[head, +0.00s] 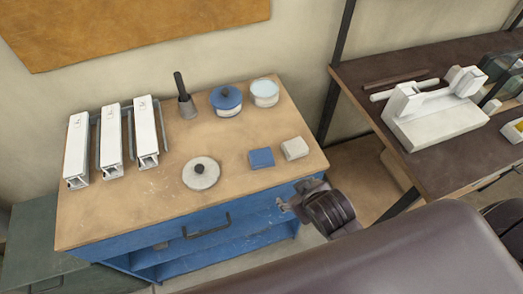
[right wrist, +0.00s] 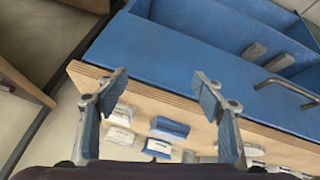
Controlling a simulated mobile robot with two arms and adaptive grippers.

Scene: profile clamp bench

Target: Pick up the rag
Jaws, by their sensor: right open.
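Two small folded-looking pads lie side by side near the right front of the wooden bench top (head: 130,215): a blue one (head: 261,158) and a beige-grey one (head: 294,148). I cannot tell for certain which is the rag. My right gripper (head: 284,207) is just off the bench's front right edge, short of both pads, and touches neither. In the right wrist view its fingers (right wrist: 160,85) are spread and empty, with the beige-grey pad (right wrist: 122,115) and blue pad (right wrist: 168,127) beyond them. My left gripper is not in view.
A round grey disc with a dark knob (head: 201,173) lies left of the pads. Behind stand a blue-lidded tin (head: 227,100), a pale-blue-topped pot (head: 265,92) and a brush-like tool in a cup (head: 186,103). White clamped profiles (head: 111,140) stand left. A dark shelf table (head: 430,165) is right.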

